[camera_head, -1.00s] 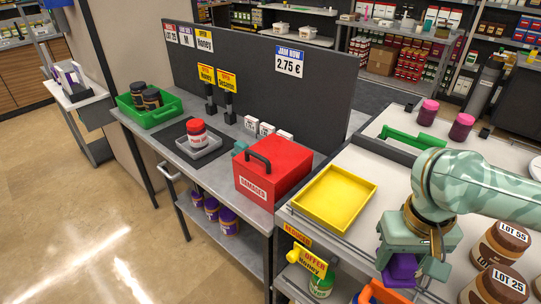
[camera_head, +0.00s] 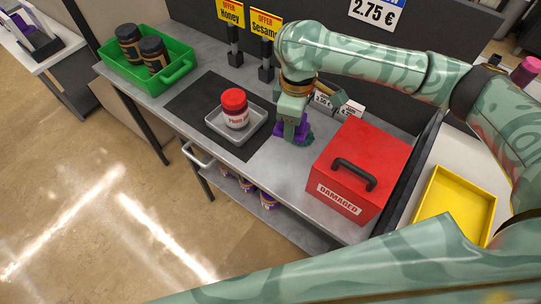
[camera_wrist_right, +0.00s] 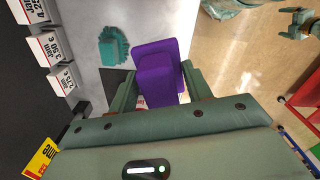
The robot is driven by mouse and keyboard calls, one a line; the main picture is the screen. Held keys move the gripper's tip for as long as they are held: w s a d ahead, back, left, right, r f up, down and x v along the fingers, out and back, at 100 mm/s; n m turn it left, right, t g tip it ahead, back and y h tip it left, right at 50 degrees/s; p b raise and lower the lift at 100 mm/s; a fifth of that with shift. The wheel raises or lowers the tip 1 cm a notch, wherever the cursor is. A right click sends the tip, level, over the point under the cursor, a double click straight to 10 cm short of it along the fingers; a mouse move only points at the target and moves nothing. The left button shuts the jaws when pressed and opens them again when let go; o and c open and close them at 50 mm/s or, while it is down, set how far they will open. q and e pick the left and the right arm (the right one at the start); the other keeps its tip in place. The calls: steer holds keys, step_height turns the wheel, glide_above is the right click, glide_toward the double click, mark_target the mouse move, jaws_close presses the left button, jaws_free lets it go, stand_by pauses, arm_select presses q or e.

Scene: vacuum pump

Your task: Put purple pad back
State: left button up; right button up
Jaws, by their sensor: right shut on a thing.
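The purple pad (camera_head: 280,130) is held by my right gripper (camera_head: 293,127), which is shut on it. The pad is over or on the grey counter, between the dark mat and the red box; I cannot tell whether it touches the counter. In the right wrist view the purple pad (camera_wrist_right: 158,70) sits between the fingers of my right gripper (camera_wrist_right: 160,88). A teal bristly pad (camera_wrist_right: 113,47) lies on the counter beside it, apart from it in that view. My left gripper is not recognisable in either view; teal parts of mine show at the wrist view's top right.
The red DAMAGED box (camera_head: 365,165) stands to the right. A red-lidded jar (camera_head: 235,108) stands in a grey tray (camera_head: 212,124) on the dark mat (camera_head: 190,102). A green crate (camera_head: 180,75) holds dark jars. Small price cards (camera_wrist_right: 50,48) and the dark back panel border the counter.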

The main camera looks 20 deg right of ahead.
steer(key=f+n, duration=0.1)
steer(key=n, duration=0.1)
steer(key=w+a+n+p, duration=0.1)
steer(key=n, duration=0.1)
steer(key=w+a+f+n, duration=0.1)
steer(key=n, duration=0.1)
steer(key=shift+w+f+p, duration=0.25)
steer(key=shift+f+p, duration=0.05)
step_height(320, 180, down, 5)
steer(key=a+n+p, duration=0.1)
steer(key=n+p, duration=0.1)
steer(key=n, duration=0.6)
steer(key=b, duration=0.3)
glide_above(274, 165)
step_height(274, 165, down, 6)
arm_select(q)
steer(key=shift+d+r+b, duration=0.15)
steer(key=shift+b, duration=0.45)
arm_select(e)
steer(key=shift+f, duration=2.15)
steer(key=shift+f, duration=0.2)
steer(key=o, duration=0.9)
arm_select(q)
step_height(274, 165, up, 5)
steer(key=p, duration=0.4)
steer(key=shift+w+p, duration=0.15)
steer(key=shift+p, duration=0.25)
arm_select(e)
step_height(274, 165, up, 12)
steer(key=shift+r, duration=0.2)
